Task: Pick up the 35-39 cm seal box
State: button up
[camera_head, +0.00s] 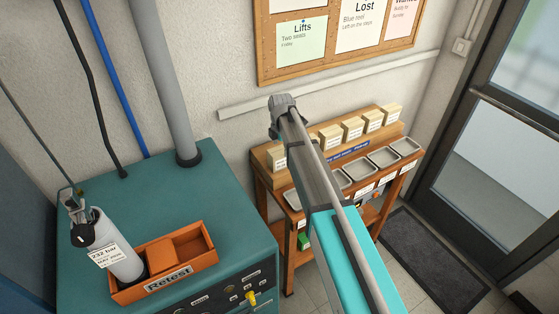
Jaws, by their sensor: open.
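Several small cream boxes with printed labels stand in a row on the raised back shelf of a wooden bench, including a leftmost box (278,159), a middle box (331,137) and a rightmost box (392,114). The print is too small to read, so I cannot tell which is the 35-39 cm seal box. My gripper (277,121) is the small grey end of my arm, above and behind the left part of the row. It appears apart from the boxes, open, with nothing visible in it. My arm hides part of the row and the bench's middle.
Grey trays (383,157) line the front of the wooden bench (259,188). A teal cabinet (188,213) at left bears a gas cylinder (117,250) in an orange Retest tray (205,262). A pinboard (264,62) hangs above. A glass door (490,120) and dark mat (432,258) are at right.

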dwell(0.3)
jog(key=shift+w+f+b, duration=0.15)
jog(key=shift+f+b, duration=2.45)
jog(key=c, duration=1)
